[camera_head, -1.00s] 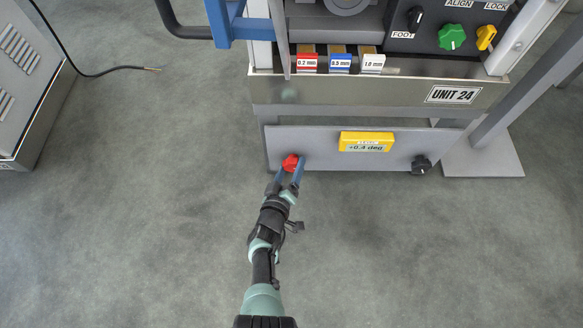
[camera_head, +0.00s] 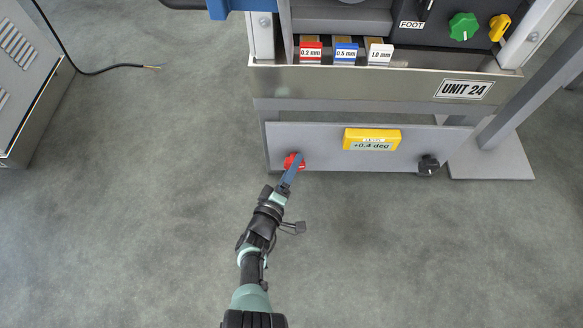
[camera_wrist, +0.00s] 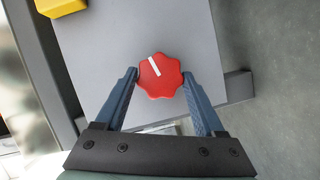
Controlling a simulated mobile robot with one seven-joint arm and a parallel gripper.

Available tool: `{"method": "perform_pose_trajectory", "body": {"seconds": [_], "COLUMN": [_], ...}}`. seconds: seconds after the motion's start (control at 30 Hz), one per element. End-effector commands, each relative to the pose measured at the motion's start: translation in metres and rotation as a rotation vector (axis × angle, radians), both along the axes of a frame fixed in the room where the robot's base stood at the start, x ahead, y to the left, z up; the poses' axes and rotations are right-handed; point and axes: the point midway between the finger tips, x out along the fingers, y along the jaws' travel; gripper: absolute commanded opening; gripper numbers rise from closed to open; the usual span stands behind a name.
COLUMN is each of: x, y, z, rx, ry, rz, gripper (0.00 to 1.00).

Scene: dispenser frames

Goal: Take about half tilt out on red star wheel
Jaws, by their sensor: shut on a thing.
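The red star wheel (camera_head: 293,161) sits at the left end of the grey lower plate (camera_head: 310,140). In the wrist view the red star wheel (camera_wrist: 160,76) shows a white line pointing to the upper left. My gripper (camera_head: 294,166) is shut on the wheel, with one blue finger on each side of it; the wrist view shows both fingertips (camera_wrist: 160,80) at its rim. A yellow level display (camera_head: 371,139) on the plate reads +0.4 deg.
A black knob (camera_head: 428,165) is at the plate's right end. Above are the UNIT 24 panel and red, blue and white labelled shims (camera_head: 346,53). A green knob (camera_head: 463,26) and a yellow knob (camera_head: 500,27) are higher right.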

Motion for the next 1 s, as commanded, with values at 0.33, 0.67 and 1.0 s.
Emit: {"method": "perform_pose_trajectory", "body": {"seconds": [0.33, 0.67, 1.0], "x": [0.000, 0.000, -0.032], "y": [0.000, 0.000, 0.014], "z": [0.000, 0.000, 0.010], "rx": [0.000, 0.001, 0.000], "ry": [0.001, 0.001, 0.005], "rz": [0.000, 0.000, 0.005], "gripper": [0.75, 1.00, 1.00]}}
